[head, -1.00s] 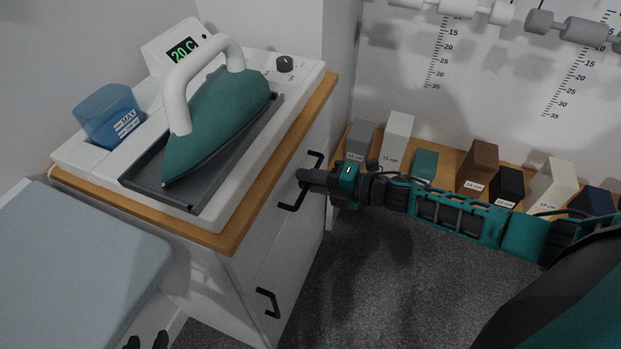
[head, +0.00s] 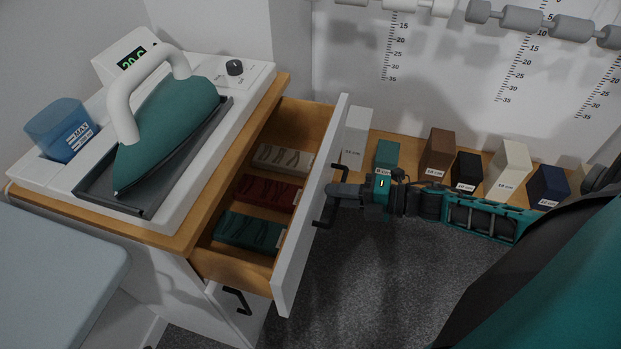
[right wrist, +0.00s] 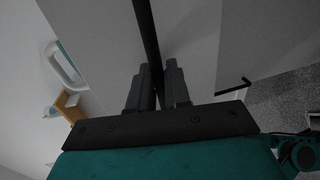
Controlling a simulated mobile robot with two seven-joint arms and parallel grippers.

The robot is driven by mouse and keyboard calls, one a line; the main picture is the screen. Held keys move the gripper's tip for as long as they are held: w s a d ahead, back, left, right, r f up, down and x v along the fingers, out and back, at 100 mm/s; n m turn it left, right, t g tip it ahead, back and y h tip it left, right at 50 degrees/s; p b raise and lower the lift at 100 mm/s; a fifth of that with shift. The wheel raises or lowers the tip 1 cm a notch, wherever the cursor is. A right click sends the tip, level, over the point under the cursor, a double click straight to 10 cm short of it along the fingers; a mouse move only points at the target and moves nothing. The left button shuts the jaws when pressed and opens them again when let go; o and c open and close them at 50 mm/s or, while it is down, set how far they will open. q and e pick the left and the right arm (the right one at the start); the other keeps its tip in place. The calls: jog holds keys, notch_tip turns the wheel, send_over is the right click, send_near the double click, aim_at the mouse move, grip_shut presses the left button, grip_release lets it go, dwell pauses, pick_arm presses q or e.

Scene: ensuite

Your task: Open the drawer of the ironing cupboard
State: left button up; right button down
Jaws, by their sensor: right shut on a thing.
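The ironing cupboard (head: 165,268) stands at the left with a wooden top. Its drawer (head: 311,205) is pulled well out, and its inside shows cream, red and green folded items. My right gripper (head: 337,189) is shut on the dark drawer handle (head: 322,214) at the drawer's white front. In the right wrist view the gripper fingers (right wrist: 158,88) close around the dark handle bar (right wrist: 146,35). My left gripper is not in view.
A teal iron (head: 168,125) rests on a white station on the cupboard top, with a blue water tank (head: 62,130) beside it. A lower handle (head: 236,300) is on the cupboard front. Several labelled blocks (head: 437,152) line a wooden shelf behind my right arm. Grey carpet lies below.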

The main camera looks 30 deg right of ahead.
jog(key=f+v, duration=0.1)
jog(key=v, duration=0.6)
jog(key=shift+s+d+p, duration=0.3)
jog(key=shift+s+p, duration=0.05)
jog(key=shift+p, duration=0.1)
jog(key=shift+f, duration=0.15)
jog(key=c, duration=1.3)
grip_release()
jog(key=shift+c, duration=0.2)
jog(key=v, duration=1.3)
jog(key=shift+p, duration=0.35)
